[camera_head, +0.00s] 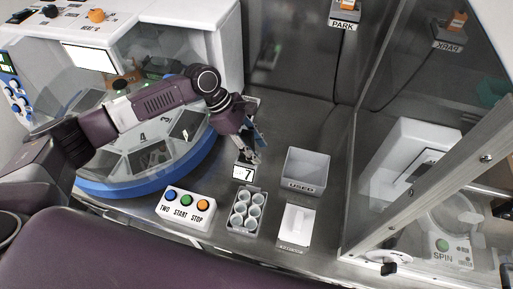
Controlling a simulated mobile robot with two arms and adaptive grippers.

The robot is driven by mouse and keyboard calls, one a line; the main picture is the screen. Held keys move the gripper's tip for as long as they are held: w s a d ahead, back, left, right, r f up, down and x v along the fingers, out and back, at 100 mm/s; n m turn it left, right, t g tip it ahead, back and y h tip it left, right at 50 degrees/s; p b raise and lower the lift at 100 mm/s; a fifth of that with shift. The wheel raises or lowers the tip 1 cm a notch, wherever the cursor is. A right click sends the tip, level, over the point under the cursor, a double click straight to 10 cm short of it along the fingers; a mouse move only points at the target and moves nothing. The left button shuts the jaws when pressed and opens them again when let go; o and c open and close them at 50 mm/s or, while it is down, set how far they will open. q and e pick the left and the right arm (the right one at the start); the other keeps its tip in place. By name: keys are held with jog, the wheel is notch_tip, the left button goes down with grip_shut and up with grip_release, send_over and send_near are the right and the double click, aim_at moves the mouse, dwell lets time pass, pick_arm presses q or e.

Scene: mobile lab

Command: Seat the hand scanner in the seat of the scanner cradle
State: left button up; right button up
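My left gripper (254,147) comes in from the left over the ring-shaped machine and points down over the grey counter. Its fingertips are just above a small black stand with a white plate (243,172) marked 7. The fingers are small and partly overlapped, so I cannot tell whether they are open or shut, or hold something. I cannot surely pick out the hand scanner or the scanner cradle. An orange-topped piece (347,4) sits at the wall mount marked PARK (343,26) at the top. My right gripper is not in view.
Near the gripper stand a grey USED bin (306,171), a rack of white cups (241,222), a white flat piece in a tray (295,225) and a TWO/START/STOP button box (185,207). A framed glass panel (410,130) bounds the right. Bare counter (300,125) lies behind the bin.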

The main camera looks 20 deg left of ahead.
pick_arm(q)
jog(key=b+v, duration=0.2)
jog(key=v, duration=1)
jog(key=shift+f, duration=0.1)
